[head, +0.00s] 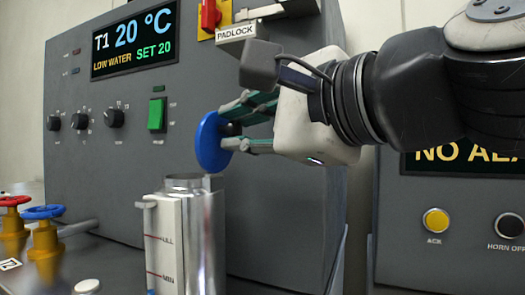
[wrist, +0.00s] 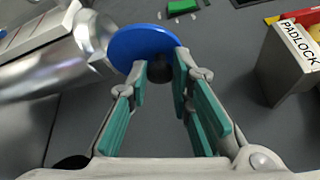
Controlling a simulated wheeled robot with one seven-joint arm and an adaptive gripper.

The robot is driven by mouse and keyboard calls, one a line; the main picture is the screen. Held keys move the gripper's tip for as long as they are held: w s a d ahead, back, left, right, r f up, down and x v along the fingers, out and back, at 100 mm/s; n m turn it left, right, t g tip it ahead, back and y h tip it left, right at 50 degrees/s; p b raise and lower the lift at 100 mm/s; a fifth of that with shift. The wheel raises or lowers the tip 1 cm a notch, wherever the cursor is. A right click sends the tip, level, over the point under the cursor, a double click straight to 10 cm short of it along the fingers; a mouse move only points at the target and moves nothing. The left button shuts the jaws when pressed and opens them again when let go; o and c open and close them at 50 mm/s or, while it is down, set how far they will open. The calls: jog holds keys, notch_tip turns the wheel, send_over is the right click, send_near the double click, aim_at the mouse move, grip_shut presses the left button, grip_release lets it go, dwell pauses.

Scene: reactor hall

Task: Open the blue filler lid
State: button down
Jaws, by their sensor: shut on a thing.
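The blue filler lid (head: 210,143) is a round disc. It stands on edge, near upright, just above the right rim of the silver filler cylinder (head: 205,235). The cylinder's mouth is uncovered in the head view. My gripper (head: 236,129) is to the right of the lid, pointing left, and its fingers are shut on the lid's dark knob. In the wrist view the lid (wrist: 143,44) lies at the fingertips, beside the cylinder (wrist: 50,65). I cannot tell whether the lid's lower edge is joined to the rim.
A white level gauge (head: 163,245) stands against the cylinder's left. Red (head: 12,201) and blue (head: 45,212) valve wheels are at the lower left. A grey panel (head: 275,215) with knobs and a green switch (head: 157,114) is behind. A padlock box (head: 236,33) is above my gripper.

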jog(key=shift+f+b, duration=0.15)
jog(key=shift+b, duration=0.2)
dwell(0.3)
jog(key=c, duration=1.4)
grip_release()
jog(key=shift+d, duration=0.1)
jog(key=v, duration=1.2)
jog(key=shift+f, duration=0.15)
